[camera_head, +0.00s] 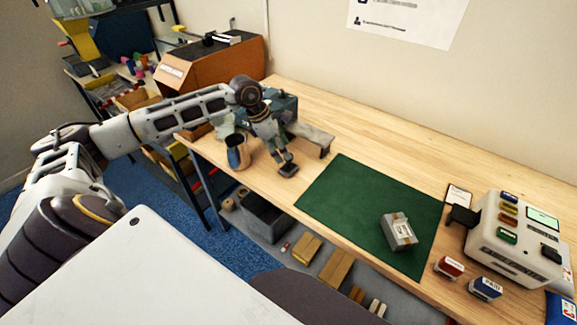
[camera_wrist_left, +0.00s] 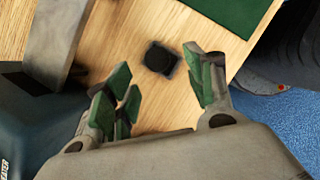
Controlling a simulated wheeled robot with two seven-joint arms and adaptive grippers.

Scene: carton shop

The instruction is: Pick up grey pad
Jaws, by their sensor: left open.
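My left gripper (camera_head: 279,152) points down just above and behind the pad. Its green-padded fingers (camera_wrist_left: 163,92) are apart with nothing between them. I cannot tell whether the fingertips touch the pad. My right gripper is not in view.
A grey metal stand (camera_head: 313,138) and a teal box (camera_head: 284,104) are close behind my left gripper; a cup (camera_head: 237,154) stands to its left. The green mat (camera_head: 340,199) to the right holds a small grey box (camera_head: 397,232). A white machine (camera_head: 512,245) stands far right.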

